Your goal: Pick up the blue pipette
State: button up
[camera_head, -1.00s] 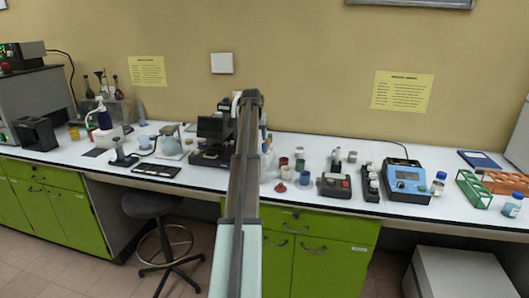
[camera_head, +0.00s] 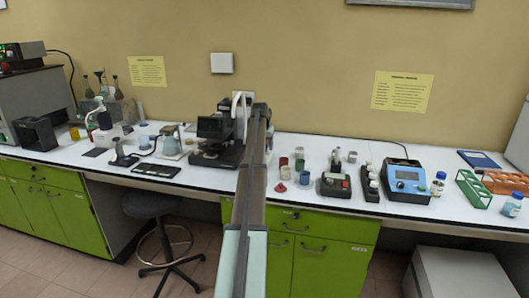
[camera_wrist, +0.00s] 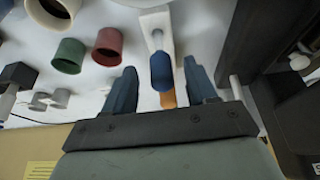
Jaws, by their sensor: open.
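In the wrist view, a blue piece (camera_wrist: 161,70), which looks like the blue pipette's end, lies between the two fingers of my gripper (camera_wrist: 160,82). A gap shows on each side of it, and the fingers are open. A white part (camera_wrist: 157,22) stands just beyond the blue piece. An orange piece (camera_wrist: 168,99) shows below it, nearer the gripper's palm. In the head view my own arm hides the gripper and the pipette.
A green cup (camera_wrist: 68,56), a red cup (camera_wrist: 107,46) and a cream cup (camera_wrist: 53,10) stand left of the fingers in the wrist view. A dark microscope (camera_head: 217,135) stands left of my arm in the head view. A blue-fronted device (camera_head: 407,180) stands further right.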

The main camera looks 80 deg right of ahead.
jog(key=x, duration=0.4)
jog(key=shift+d+f, duration=0.15)
jog(key=shift+f, duration=0.25)
jog(key=c, duration=0.6)
